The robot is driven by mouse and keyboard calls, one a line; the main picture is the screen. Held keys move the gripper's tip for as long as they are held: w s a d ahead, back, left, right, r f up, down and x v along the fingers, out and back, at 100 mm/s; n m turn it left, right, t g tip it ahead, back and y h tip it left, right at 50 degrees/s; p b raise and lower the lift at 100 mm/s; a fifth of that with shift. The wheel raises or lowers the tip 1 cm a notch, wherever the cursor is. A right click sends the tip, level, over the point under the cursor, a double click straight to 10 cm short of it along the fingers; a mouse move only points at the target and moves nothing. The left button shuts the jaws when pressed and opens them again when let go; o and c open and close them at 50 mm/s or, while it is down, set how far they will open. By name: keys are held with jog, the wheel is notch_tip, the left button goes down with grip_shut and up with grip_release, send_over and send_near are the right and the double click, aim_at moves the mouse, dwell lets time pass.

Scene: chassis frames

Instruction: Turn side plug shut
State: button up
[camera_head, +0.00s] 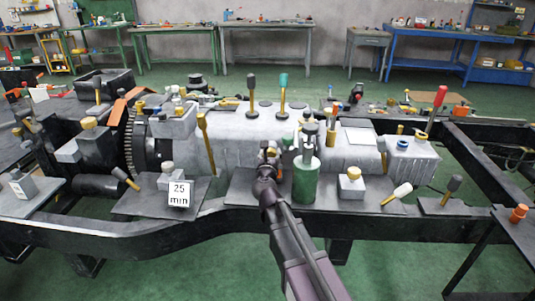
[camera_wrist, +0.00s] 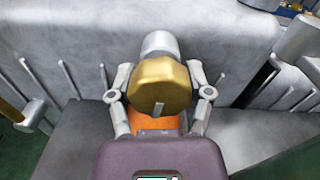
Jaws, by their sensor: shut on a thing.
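The side plug (camera_wrist: 160,82) is a brass, many-sided head with a pale slot mark, in front of a silver round boss (camera_wrist: 160,44) on the grey casing's side. In the wrist view, my gripper (camera_wrist: 159,86) has one finger on each side of the brass head and is shut on it. An orange part (camera_wrist: 157,124) shows just below the head, partly hidden by my wrist. In the head view, my gripper (camera_head: 268,160) is at the near side of the grey casing (camera_head: 235,155), and the plug there is mostly hidden.
A green cylinder (camera_head: 306,180) stands close to the right of my gripper. A block with a brass knob (camera_head: 351,184) and a loose white-tipped lever (camera_head: 397,194) lie farther right. The dark frame rail (camera_head: 240,216) runs along the front.

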jog(key=shift+a, duration=0.1)
jog(key=m, duration=0.5)
jog(key=shift+m, duration=0.3)
jog(key=m, duration=0.4)
jog(key=shift+s+m, duration=0.1)
jog(key=shift+m, duration=0.3)
jog(key=o, duration=1.1)
jog(key=shift+o, duration=0.2)
